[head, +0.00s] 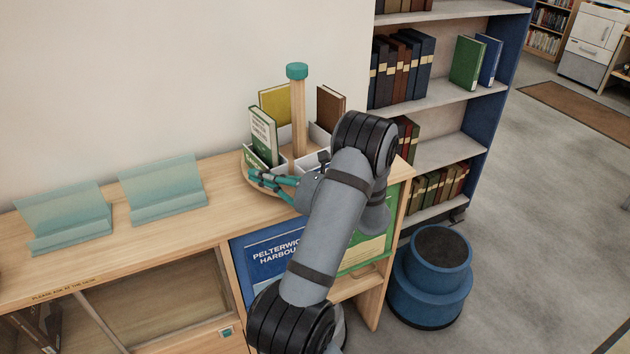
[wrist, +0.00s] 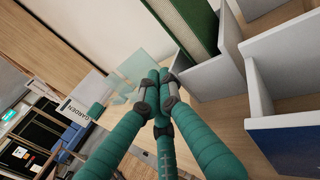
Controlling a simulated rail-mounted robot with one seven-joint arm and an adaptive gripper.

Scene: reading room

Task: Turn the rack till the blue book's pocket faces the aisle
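The round rack (head: 252,178) stands on the wooden counter, with a central post topped by a teal cap (head: 297,71). A yellow book (head: 274,104), a brown book (head: 328,106) and a green-and-white book (head: 263,135) stand in its pockets. I cannot make out a blue book; my arm hides the rack's front right. The wrist view shows a dark blue panel (wrist: 292,148) on a grey pocket; I cannot tell whether it is a label or a book. My gripper (head: 256,176) is at the rack's front left edge. Its teal fingers (wrist: 158,78) are together, with nothing visible between them.
Two clear teal stands (head: 163,188) sit on the counter left of the rack. A bookshelf (head: 455,75) stands to the right, with a blue round stool (head: 430,275) on the floor before it. The counter between rack and stands is clear.

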